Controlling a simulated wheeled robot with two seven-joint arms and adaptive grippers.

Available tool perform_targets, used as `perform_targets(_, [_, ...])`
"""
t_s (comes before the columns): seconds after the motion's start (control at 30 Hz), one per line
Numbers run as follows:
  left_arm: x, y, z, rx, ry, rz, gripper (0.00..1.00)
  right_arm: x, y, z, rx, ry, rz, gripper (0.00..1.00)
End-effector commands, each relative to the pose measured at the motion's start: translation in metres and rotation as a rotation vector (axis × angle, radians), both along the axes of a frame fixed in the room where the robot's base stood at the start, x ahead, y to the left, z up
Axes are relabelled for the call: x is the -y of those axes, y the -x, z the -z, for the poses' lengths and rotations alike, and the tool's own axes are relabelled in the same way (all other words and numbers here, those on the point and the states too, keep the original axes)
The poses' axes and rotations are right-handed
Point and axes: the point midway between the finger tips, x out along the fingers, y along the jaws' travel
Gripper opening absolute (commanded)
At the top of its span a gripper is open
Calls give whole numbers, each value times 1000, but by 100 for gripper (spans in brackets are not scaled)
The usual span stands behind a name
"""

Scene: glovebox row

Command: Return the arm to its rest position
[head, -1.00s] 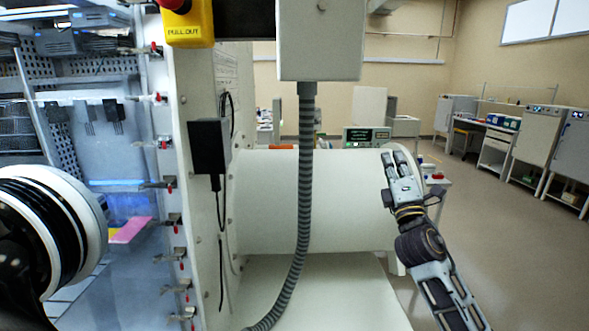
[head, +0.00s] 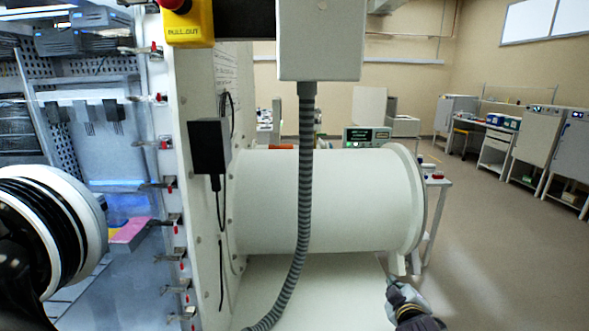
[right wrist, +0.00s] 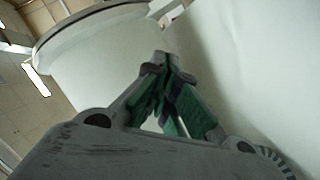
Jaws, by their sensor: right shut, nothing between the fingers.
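My right gripper (head: 396,287) shows at the bottom of the head view, low beside the near end of the white shelf under the transfer cylinder. In the right wrist view its green-padded fingers (right wrist: 165,75) are closed together with nothing between them. Most of my right arm is below the picture edge in the head view. My left gripper is not in view; a black ribbed glove port with a white ring (head: 50,225) stands at the left edge.
A large white cylinder (head: 280,195) with a flanged end sticks out from the glovebox wall above the white shelf (head: 315,290). A grey corrugated hose (head: 304,180) hangs in front of it. Open floor (head: 500,240) lies to the right. Benches and cabinets (head: 535,135) stand far back.

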Motion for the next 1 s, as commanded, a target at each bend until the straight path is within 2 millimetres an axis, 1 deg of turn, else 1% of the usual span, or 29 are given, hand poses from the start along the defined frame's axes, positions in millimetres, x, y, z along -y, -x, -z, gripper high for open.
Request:
perform_targets(0.03, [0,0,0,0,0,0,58,-2,13,16,-47,-46,15,0])
perform_targets(0.2, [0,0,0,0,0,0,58,-9,55,62,-197,-194,71,0])
perform_targets(0.27, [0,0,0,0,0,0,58,-13,71,77,-250,-244,94,0])
perform_targets(0.4, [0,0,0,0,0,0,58,-21,111,108,-379,-353,150,0])
perform_targets(0.5, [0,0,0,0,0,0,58,-28,140,126,-467,-424,191,0])
perform_targets(0.6, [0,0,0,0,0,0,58,-33,164,139,-537,-475,225,0])
perform_targets(0.7, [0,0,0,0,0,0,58,-38,182,147,-589,-514,251,0])
perform_targets(1.0, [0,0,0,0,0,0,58,-48,224,162,-708,-591,313,0])
